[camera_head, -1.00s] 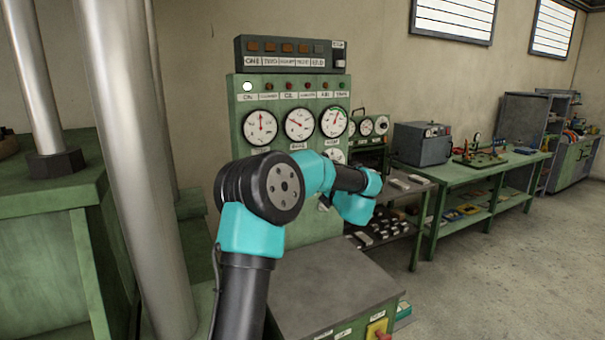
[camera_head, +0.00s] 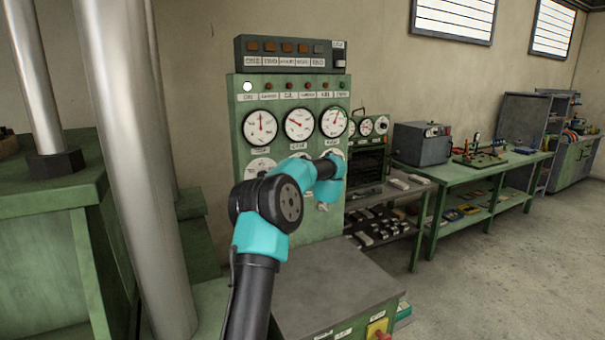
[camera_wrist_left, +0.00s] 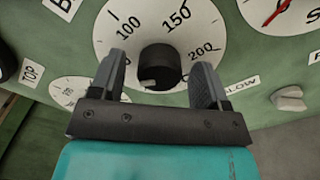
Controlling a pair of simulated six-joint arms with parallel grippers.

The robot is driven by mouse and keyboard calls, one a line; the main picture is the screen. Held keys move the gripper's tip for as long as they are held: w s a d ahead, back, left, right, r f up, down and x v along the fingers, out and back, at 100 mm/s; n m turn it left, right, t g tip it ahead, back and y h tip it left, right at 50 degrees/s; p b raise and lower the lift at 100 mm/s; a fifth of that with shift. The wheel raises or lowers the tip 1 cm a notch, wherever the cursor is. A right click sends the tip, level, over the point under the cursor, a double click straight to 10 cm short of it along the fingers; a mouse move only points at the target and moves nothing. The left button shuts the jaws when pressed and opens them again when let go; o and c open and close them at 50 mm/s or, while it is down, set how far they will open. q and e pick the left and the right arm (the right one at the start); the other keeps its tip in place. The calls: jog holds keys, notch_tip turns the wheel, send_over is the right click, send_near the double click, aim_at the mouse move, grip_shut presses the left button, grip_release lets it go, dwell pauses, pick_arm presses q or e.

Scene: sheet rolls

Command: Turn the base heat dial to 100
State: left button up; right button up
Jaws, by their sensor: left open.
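In the left wrist view, a white dial (camera_wrist_left: 211,29) marked 100, 150 and 200 has a black knob (camera_wrist_left: 160,66) at its centre. A pale mark shows at the knob's lower left. A cropped label (camera_wrist_left: 63,5) above left of the dial begins with "B". My left gripper (camera_wrist_left: 162,72) is open, with one finger on each side of the knob; gaps appear between fingers and knob. In the head view my arm hides the gripper and this dial on the green panel (camera_head: 240,115). My right gripper is not in view.
A second dial (camera_wrist_left: 75,88) by a "TOP" label is at lower left in the wrist view. A grey knob (camera_wrist_left: 290,98) is at right. Gauges (camera_head: 300,123) fill the upper panel. A grey bench top (camera_head: 335,285) lies below; floor at right is clear.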

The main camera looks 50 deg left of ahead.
pick_arm(q)
jog(key=shift+a, duration=0.1)
jog(key=shift+c, duration=0.3)
jog(key=c, duration=0.9)
jog(key=shift+m, duration=0.4)
jog(key=m, duration=1.1)
jog(key=o, duration=1)
jog(key=shift+c, duration=0.2)
